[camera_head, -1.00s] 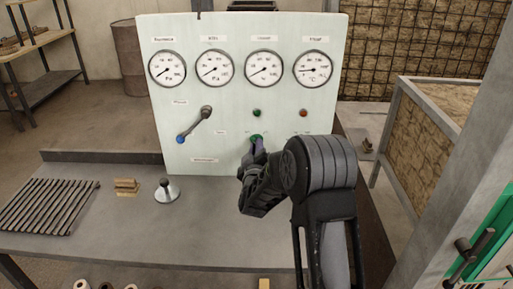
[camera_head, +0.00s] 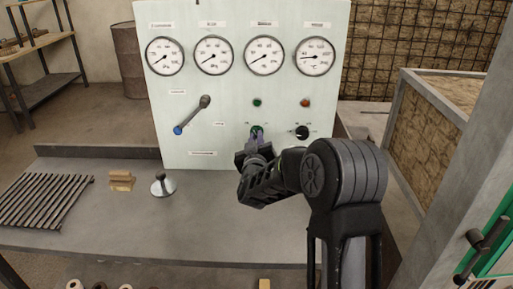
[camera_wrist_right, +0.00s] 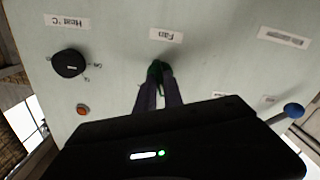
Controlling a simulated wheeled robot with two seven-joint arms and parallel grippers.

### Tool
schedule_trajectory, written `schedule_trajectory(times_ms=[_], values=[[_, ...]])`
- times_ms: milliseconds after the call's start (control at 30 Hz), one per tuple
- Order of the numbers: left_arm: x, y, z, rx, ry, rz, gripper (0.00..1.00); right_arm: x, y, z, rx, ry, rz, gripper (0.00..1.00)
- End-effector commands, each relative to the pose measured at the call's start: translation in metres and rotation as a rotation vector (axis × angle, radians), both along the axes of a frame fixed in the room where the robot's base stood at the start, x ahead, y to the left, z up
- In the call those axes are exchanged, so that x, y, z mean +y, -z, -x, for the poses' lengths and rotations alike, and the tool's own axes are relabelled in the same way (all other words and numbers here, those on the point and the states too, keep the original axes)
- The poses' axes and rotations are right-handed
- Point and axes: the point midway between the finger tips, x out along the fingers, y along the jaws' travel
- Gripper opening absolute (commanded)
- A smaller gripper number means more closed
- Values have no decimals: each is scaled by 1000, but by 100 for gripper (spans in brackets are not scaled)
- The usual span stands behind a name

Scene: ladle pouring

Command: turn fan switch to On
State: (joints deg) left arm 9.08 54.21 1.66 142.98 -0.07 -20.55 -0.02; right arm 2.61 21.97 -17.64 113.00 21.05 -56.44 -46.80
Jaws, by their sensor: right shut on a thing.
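My left gripper is not in view.
A black heat knob (camera_head: 302,132) sits right of the fan switch. A blue-tipped lever (camera_head: 191,115) is to its left. Gauges (camera_head: 214,56) line the panel top. On the table are a grate (camera_head: 45,200), a wooden block (camera_head: 121,181) and a metal cone-shaped tool (camera_head: 163,186).

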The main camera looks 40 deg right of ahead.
Motion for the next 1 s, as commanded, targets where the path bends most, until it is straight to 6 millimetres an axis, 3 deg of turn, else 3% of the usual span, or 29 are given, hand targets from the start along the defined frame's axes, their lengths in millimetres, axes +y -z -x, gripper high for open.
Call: schedule_trajectory(times_ms=[33,300,1000], values=[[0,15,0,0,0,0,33,0,7,0,-30,0,-35,0],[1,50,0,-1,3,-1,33,0,6,0,-186,0,-241,0],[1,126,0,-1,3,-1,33,0,5,0,-577,-1,-760,0]])
